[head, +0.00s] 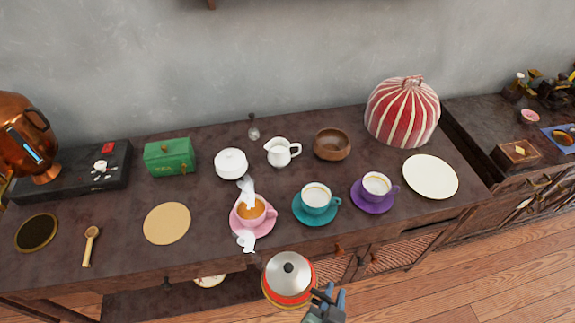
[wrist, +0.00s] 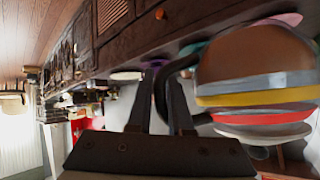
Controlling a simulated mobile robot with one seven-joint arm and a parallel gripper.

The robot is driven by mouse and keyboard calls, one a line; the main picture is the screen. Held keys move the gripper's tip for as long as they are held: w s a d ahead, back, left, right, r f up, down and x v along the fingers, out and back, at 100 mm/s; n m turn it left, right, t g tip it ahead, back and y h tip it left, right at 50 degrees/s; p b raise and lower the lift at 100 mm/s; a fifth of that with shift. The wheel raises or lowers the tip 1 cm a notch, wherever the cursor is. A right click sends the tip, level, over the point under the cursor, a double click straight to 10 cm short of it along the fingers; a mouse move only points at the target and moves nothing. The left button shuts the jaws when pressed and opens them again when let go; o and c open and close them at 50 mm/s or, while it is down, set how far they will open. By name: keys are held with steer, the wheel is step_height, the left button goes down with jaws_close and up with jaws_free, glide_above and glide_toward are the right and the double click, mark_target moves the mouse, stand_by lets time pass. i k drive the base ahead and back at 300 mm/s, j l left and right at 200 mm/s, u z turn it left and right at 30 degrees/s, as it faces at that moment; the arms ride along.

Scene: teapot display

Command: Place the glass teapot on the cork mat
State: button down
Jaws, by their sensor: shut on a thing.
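The teapot (head: 289,279) has a silver lid with a dark knob and red and yellow bands. It hangs in front of the counter's front edge, roughly upright in the head view. My gripper (head: 327,298) is shut on its dark handle, to the right of its body. In the wrist view the teapot (wrist: 255,75) fills the right side, and the handle passes between my fingers (wrist: 163,80). The cork mat (head: 167,223) is a bare, round tan disc lying on the counter, up and left of the teapot.
A cup on a pink saucer (head: 266,228) with white shapes stands between teapot and mat. Teal (head: 316,202) and purple (head: 376,189) cups stand right of it. A wooden spoon (head: 90,246) and dark round mat (head: 37,232) lie left. A green box (head: 170,157) stands behind the mat.

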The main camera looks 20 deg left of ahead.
mark_target(167, 221)
steer(key=j+u, duration=0.2)
steer(key=j, duration=0.3)
steer(key=i+j+u, duration=0.15)
steer(key=j, duration=0.35)
steer(key=i+j+u, duration=0.2)
steer(key=j, duration=0.25)
steer(key=k+j, duration=0.05)
steer(key=k, duration=0.05)
